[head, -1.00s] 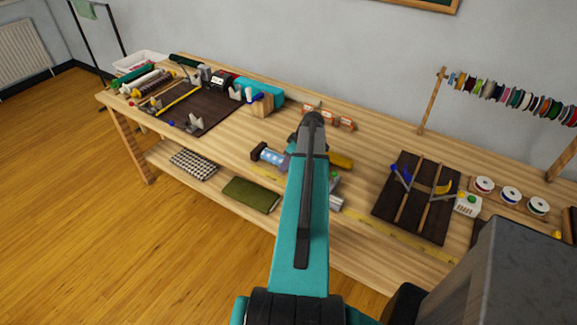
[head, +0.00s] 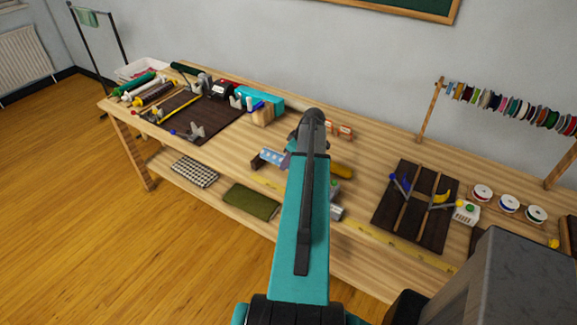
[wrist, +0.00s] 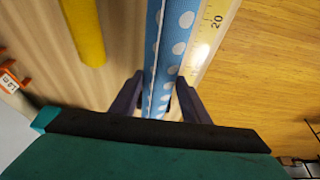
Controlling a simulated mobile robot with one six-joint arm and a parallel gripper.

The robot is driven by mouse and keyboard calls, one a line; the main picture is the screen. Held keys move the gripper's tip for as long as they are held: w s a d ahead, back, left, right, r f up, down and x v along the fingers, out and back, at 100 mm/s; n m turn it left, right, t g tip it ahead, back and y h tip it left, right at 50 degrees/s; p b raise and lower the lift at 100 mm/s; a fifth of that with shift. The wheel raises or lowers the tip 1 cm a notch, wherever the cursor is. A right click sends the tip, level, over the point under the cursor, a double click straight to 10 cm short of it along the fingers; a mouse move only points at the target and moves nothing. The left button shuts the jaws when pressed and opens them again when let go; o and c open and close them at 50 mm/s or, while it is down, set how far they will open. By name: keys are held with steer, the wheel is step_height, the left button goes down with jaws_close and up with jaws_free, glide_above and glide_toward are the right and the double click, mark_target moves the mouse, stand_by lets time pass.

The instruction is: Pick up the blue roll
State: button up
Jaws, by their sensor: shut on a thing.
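The blue roll with white dots (wrist: 172,40) runs up between the two fingers of my gripper (wrist: 158,92) in the wrist view. The fingers are shut on it, one on each side. In the head view the blue roll (head: 271,157) shows at the left of my arm, low over or on the wooden table; I cannot tell whether it touches the top. My arm hides its right part and most of my gripper there.
A yellow roll (wrist: 84,30) lies left of the blue roll in the wrist view; it also shows right of my arm (head: 342,171). A yellow ruler strip (wrist: 210,32) runs along the table's front edge.

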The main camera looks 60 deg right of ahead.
steer(key=shift+r+p, duration=0.6)
steer(key=shift+r, duration=1.7)
steer(key=shift+w, duration=0.1)
steer(key=w+a+r+b, duration=0.3)
steer(key=w+a, duration=0.8)
steer(key=a, duration=0.2)
steer(key=w+a+r+b, duration=0.3)
steer(key=w+a, duration=0.8)
steer(key=a, duration=0.2)
steer(key=w+a+r+b, duration=0.1)
steer(key=w+a+r, duration=0.1)
steer(key=a, duration=0.9)
steer(key=w+a+r+b, duration=0.2)
steer(key=a, duration=0.9)
steer(key=w+a+r+b, duration=0.1)
steer(key=a+r+b, duration=0.1)
steer(key=a, duration=0.9)
steer(key=shift+w, duration=0.4)
steer(key=shift+d, duration=0.15)
